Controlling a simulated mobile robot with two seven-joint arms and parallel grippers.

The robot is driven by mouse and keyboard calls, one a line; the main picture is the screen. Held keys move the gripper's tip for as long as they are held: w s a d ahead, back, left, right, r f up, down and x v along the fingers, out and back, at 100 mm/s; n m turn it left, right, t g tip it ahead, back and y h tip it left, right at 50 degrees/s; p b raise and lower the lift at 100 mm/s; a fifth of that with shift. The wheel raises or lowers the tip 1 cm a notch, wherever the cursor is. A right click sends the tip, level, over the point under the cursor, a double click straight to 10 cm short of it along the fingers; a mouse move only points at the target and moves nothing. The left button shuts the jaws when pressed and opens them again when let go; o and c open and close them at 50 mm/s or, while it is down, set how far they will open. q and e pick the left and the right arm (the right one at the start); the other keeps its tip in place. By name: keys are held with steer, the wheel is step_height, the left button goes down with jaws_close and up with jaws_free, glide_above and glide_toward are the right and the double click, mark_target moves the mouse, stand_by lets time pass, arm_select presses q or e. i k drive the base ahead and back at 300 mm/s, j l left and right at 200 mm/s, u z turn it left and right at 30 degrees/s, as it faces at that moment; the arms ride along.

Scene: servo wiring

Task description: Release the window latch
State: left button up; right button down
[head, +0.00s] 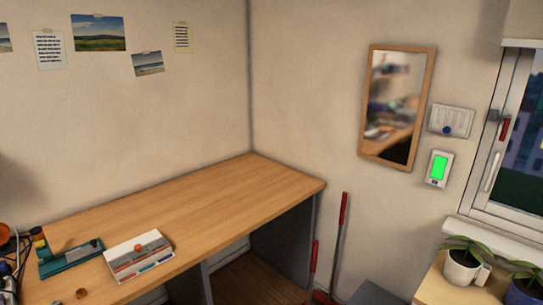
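The window (518,140) is at the right edge of the head view, cut off by the picture's edge. A small red piece (505,128) and a grey piece (493,115) sit on the left side of its white frame. A long white handle (492,172) stands nearly upright below them. I cannot tell which of these parts is the latch, or whether it is fastened. Neither of my grippers is in view.
A wooden desk (220,195) holds a book (139,256) and a green tool (70,258). Red-handled tools (341,225) lean beside it. Potted plants (464,262) stand on a wooden surface (440,288) below the window. A mirror (397,105) hangs on the wall.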

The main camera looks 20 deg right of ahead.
mark_target(507, 119)
steer(key=i+j+z, duration=0.2)
steer(key=i+z, duration=0.25)
steer(key=i+j+z, duration=0.5)
steer(key=i+l, duration=0.05)
steer(key=l, duration=0.05)
